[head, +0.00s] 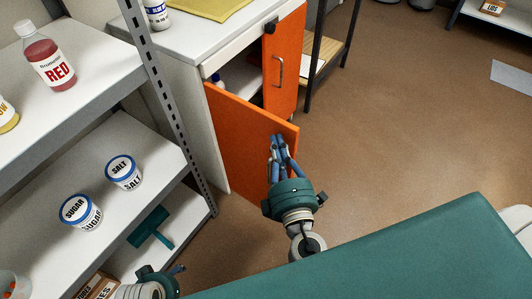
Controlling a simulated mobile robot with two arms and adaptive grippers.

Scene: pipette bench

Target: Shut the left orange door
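The left orange door (235,135) of the white cabinet stands open, swung out towards me from its left edge. Its outer face shows. My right gripper (277,139) is in front of this face near the free edge, with its blue fingers close together. I cannot tell whether they touch the door or hold anything, and no handle shows on this door. The right orange door (284,65), with a metal handle, looks shut. My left gripper (177,269) is partly in view at the bottom, low beside the shelf, and its fingers are mostly hidden.
A grey shelf rack (118,92) on the left holds a red bottle (50,62), a salt tub (123,172) and a sugar tub (80,211). Its post stands close to the cabinet (180,75). A teal surface (400,250) fills the lower right. Brown floor (410,120) is clear right of the doors.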

